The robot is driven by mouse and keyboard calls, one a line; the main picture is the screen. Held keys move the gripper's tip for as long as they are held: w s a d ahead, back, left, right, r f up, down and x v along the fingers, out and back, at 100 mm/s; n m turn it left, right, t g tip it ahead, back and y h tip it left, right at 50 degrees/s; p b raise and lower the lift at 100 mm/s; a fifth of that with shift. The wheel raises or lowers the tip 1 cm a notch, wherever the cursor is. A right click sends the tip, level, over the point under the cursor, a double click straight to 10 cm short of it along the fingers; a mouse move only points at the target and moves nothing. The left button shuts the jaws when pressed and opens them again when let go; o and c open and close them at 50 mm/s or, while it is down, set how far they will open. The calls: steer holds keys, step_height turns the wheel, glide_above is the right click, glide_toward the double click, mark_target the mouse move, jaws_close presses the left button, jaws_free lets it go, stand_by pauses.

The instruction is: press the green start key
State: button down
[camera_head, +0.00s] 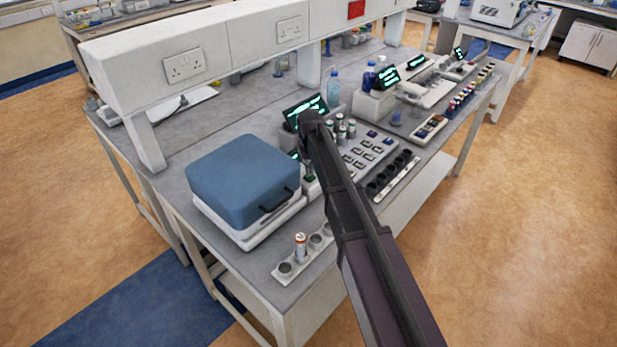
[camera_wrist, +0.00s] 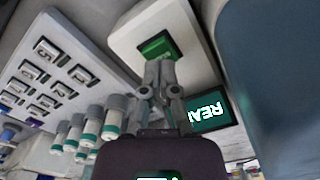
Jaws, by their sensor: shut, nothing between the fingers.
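The green start key (camera_wrist: 158,46) is a square key set in a pale panel, at the top middle of the wrist view. In the head view a small green patch (camera_head: 310,179) shows beside the blue-lidded machine, just below my arm's end. My gripper (camera_wrist: 160,64) is shut and empty. Its fingertips overlap the lower edge of the key in the wrist view. I cannot tell whether they touch it. In the head view my arm mostly hides the gripper. A small screen (camera_wrist: 208,109) beside the key shows letters starting "REA".
The blue-lidded machine (camera_head: 243,180) stands close on the left. Capped vials (camera_wrist: 112,118) and a keypad panel (camera_wrist: 52,76) lie on the other side. A rack (camera_head: 286,268) with one vial is at the front bench edge. A lit screen (camera_head: 303,108) stands behind.

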steer(key=shift+f+b, duration=0.75)
stand_by(0.8)
steer(key=shift+r, duration=0.2)
steer(key=shift+r+p, duration=1.85)
steer(key=shift+p, duration=0.25)
step_height(320, 180, up, 8)
steer(key=p, duration=0.8)
